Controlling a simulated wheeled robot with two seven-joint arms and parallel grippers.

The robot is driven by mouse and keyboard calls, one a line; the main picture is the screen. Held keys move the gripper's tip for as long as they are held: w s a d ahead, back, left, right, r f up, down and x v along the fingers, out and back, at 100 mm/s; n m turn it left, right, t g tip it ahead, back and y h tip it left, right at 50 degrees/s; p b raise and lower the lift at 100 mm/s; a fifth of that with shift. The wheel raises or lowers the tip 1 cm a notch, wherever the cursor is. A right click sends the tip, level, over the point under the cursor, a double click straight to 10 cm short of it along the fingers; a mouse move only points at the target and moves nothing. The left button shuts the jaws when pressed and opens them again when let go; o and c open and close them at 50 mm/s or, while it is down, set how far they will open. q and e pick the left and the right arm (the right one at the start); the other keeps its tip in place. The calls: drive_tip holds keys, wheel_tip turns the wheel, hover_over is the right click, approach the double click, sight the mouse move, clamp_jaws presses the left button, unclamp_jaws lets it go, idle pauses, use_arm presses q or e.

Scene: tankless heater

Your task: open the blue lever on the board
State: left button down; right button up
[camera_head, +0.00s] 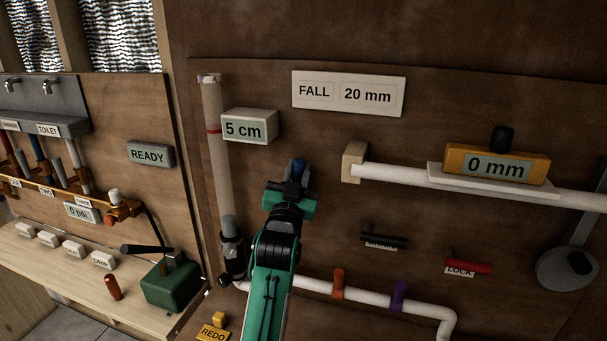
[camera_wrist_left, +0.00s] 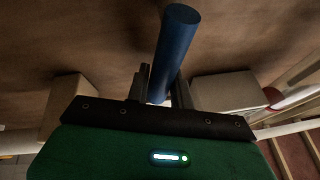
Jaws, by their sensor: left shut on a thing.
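The blue lever (camera_head: 298,167) stands out from the brown board, just beyond the end of my left arm in the head view. In the left wrist view the blue lever (camera_wrist_left: 175,45) is a thick, round bar, tilted a little. My left gripper (camera_head: 291,188) is at the lever, and its body covers the lever's lower part in the head view. In the left wrist view the fingers of my left gripper (camera_wrist_left: 160,88) are shut on the lever, one on each side. The lever's mount is hidden. My right gripper is not in view.
A wooden end block (camera_head: 354,161) with a white pipe is to the right. A white pipe (camera_head: 370,298) with orange and purple clips runs below. Black (camera_head: 384,240) and red (camera_head: 468,267) handles are lower right.

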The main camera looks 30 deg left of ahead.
use_arm(q)
drive_tip(key=shift+a+n+y, duration=0.2)
drive_tip(key=shift+n+y, duration=0.1)
drive_tip(key=shift+n, duration=0.3)
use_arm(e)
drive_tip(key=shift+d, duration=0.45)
use_arm(q)
drive_tip(key=c, duration=1.2)
unclamp_jaws()
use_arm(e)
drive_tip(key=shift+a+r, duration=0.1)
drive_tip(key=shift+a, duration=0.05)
use_arm(q)
drive_tip(key=shift+s, duration=0.1)
drive_tip(key=shift+s+f, duration=0.15)
drive_tip(key=shift+f, duration=0.05)
drive_tip(key=b+v, duration=0.4)
drive_tip(key=v, duration=0.9)
drive_tip(key=shift+s+d+r+b, duration=0.15)
drive_tip(key=shift+s+r+b, duration=0.05)
drive_tip(key=shift+r+b, duration=0.1)
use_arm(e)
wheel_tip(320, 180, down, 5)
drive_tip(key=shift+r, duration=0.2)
